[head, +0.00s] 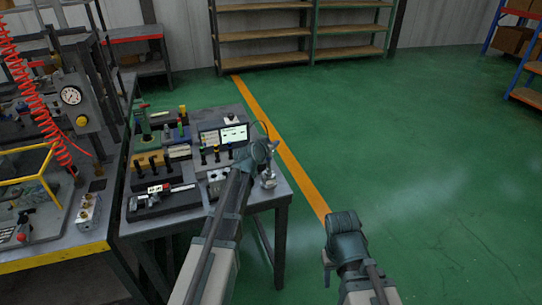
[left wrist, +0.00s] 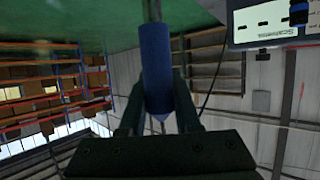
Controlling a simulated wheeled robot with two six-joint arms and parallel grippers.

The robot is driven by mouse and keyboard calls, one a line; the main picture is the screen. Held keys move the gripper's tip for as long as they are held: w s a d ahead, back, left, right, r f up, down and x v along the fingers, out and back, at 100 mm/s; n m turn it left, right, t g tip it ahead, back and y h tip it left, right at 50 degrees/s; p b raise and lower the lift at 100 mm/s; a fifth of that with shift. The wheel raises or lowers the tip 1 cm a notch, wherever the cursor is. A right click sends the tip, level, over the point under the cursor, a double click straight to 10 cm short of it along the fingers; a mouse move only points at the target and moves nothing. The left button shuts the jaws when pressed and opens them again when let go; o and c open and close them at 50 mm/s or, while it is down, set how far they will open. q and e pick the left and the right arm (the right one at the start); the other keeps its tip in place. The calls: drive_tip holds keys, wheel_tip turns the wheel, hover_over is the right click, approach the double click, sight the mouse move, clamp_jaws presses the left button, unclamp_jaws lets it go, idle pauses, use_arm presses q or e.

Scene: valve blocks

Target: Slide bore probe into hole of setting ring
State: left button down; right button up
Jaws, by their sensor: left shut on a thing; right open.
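My left gripper (head: 262,152) is over the right end of the small grey bench. In the left wrist view it is shut on the blue bore probe (left wrist: 156,65), a cylinder with a tapered end between the fingers. The probe is hidden behind the gripper in the head view. A small silvery metal piece (head: 268,179) stands at the bench's right corner, just below the gripper; it may be the setting ring, but its hole cannot be made out. My right gripper (head: 340,224) is open and apart from the bench, over the floor, its fingers barely visible.
The grey bench (head: 160,228) carries a display (head: 234,134) with a thin cable, dark tool holders (head: 152,160) and a gauge tray (head: 160,200). A larger workbench (head: 60,247) with a red coiled hose (head: 35,90) stands left. Green floor (head: 430,170) is clear on the right.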

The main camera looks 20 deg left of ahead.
use_arm(q)
drive_tip(key=shift+f+b, duration=1.8)
drive_tip(key=shift+f, duration=0.05)
drive_tip(key=shift+f, duration=0.15)
drive_tip(key=c, duration=0.6)
unclamp_jaws()
drive_tip(key=shift+r, duration=0.3)
drive_tip(key=p+v, duration=0.4)
drive_tip(key=v, duration=0.8)
drive_tip(key=shift+f+p, duration=0.15)
drive_tip(key=shift+p, duration=0.15)
